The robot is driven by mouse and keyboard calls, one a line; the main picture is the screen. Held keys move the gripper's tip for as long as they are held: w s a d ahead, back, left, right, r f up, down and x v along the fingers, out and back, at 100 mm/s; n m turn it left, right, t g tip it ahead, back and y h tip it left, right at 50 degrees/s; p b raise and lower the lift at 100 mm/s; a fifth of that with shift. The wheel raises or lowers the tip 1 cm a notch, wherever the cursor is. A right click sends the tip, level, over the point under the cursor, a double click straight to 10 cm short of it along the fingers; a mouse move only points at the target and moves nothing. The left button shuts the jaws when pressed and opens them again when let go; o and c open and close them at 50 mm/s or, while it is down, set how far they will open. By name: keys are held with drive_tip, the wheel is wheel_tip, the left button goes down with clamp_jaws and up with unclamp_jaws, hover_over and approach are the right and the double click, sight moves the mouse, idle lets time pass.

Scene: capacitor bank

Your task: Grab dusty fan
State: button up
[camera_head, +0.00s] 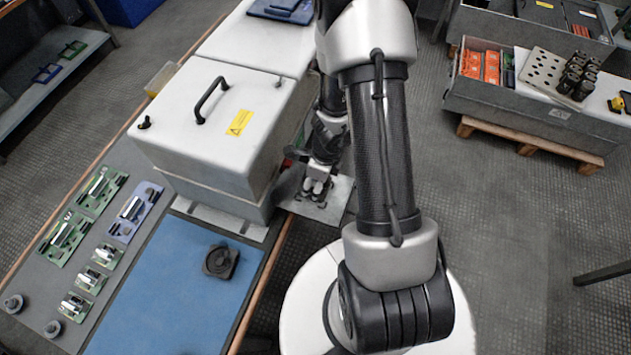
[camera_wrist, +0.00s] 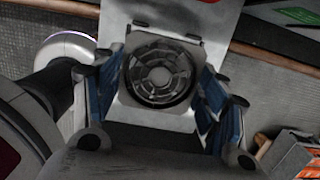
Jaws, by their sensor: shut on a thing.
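A round fan (camera_wrist: 160,72) with a grey, dull grille in a pale square frame fills the middle of the wrist view. My gripper (camera_wrist: 160,86) has its blue-padded fingers on both sides of this fan and is shut on it. The fan is at a pale metal plate; I cannot tell whether it is still seated there. In the head view my gripper (camera_head: 316,188) is low beside the right side of the white cabinet (camera_head: 208,125), partly hidden by my arm. A second, dark fan-like part (camera_head: 220,261) lies on the blue mat (camera_head: 165,290).
The cabinet has a black handle and yellow warning label. Green and blue circuit modules (camera_head: 97,190) lie on the grey bench left of it. A grey bin (camera_head: 530,110) with orange parts stands on a pallet at the right. The floor between is clear.

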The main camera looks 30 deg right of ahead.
wheel_tip(320, 180, up, 18)
drive_tip(key=p, duration=1.5)
